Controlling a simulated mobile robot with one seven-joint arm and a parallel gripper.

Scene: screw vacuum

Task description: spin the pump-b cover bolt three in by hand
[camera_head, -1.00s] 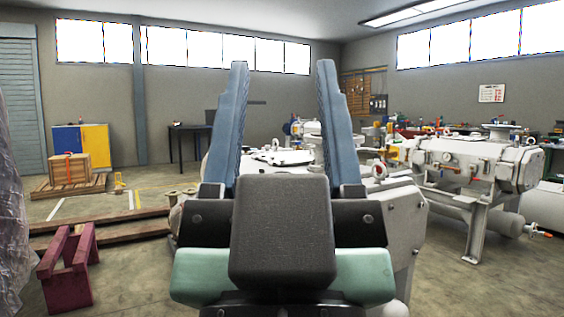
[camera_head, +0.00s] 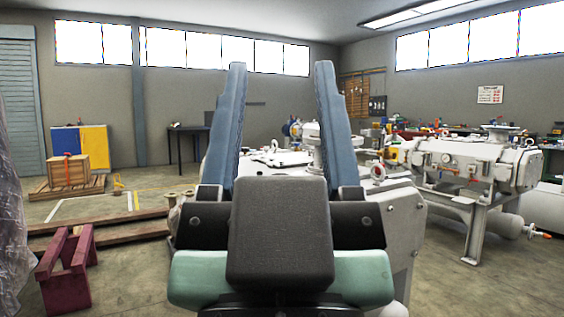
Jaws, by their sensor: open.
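My gripper (camera_head: 281,70) fills the middle of the head view. Its two long blue-grey fingers point up and stand wide apart, with nothing between them. A second white pump (camera_head: 466,165) with a gauge stands on legs to the right. No label tells which is pump B. I cannot make out cover bolt three; it is too small or hidden.
A dark red trestle (camera_head: 66,270) stands at the lower left, beside plastic sheeting (camera_head: 14,215). Timber beams (camera_head: 125,228) lie on the floor. A wooden crate (camera_head: 66,171) sits on a pallet at the back left. A cluttered bench lines the back right. Floor at the lower right is clear.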

